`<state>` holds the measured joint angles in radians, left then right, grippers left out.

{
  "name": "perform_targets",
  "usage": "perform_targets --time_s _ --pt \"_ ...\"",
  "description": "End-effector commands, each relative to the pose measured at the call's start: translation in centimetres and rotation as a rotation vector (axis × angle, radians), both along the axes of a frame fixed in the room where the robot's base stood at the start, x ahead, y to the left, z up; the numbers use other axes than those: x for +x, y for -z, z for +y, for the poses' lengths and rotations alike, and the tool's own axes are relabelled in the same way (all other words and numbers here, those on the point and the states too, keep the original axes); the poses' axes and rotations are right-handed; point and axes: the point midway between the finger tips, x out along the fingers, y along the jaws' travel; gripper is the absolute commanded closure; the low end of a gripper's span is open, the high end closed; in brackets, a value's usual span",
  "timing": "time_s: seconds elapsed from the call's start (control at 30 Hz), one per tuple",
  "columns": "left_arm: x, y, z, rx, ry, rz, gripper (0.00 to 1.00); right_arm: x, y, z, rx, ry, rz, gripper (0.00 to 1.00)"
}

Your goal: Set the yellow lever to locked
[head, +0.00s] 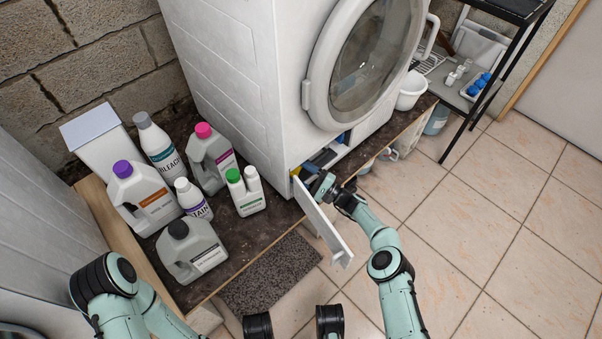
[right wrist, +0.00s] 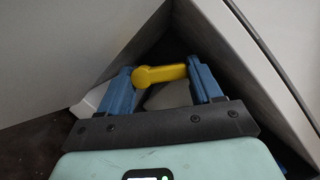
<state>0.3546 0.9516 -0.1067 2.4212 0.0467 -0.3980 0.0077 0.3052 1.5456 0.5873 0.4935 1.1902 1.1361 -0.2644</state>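The yellow lever (right wrist: 160,73) shows in the right wrist view, lying crosswise inside a dark opening. My right gripper (right wrist: 163,78) is spread wide, with one blue finger at each end of the lever. I cannot tell whether the fingers touch it. In the head view my right gripper (head: 313,178) reaches into the opening low on the front of the white washing machine (head: 225,60). There only a small yellow patch shows beside it, and the lever is mostly hidden. My left arm is at the lower left; its gripper is out of view.
A white flap (head: 322,223) stands swung out beside my right forearm. Several bottles, such as the black-capped jug (head: 190,250), stand left of the machine on the plinth. A grey mat (head: 270,273) lies in front. The tiled floor (head: 500,215) at right is clear.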

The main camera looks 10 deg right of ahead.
Motion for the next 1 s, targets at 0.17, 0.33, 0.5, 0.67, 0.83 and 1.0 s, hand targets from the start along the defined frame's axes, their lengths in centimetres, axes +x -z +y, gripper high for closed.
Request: perform_targets --time_s 0.17,0.33,0.5,0.67,0.83,1.0 --pt "0.0 0.0 0.0 0.000 0.000 0.000 1.00 0.0 0.0 0.0 -0.001 -0.001 0.000 0.11" --pt "0.0 0.0 0.0 0.000 0.000 0.000 1.00 0.0 0.0 0.0 -0.001 0.000 0.000 0.11" --pt "0.8 -0.5 -0.1 0.002 0.003 -0.028 1.00 -0.6 0.3 -1.0 0.000 0.002 0.002 0.11" --pt "3.2 -1.7 -0.3 0.007 0.012 -0.106 1.00 -2.4 0.8 -3.5 -0.001 0.004 0.003 0.11" --pt "5.1 -2.9 -0.6 0.012 0.018 -0.170 1.00 -4.6 1.7 -6.7 -0.001 0.005 0.002 0.11" --pt "6.1 -3.4 -0.7 0.013 0.020 -0.203 1.00 -6.4 2.5 -9.1 -0.001 0.003 0.000 0.11"
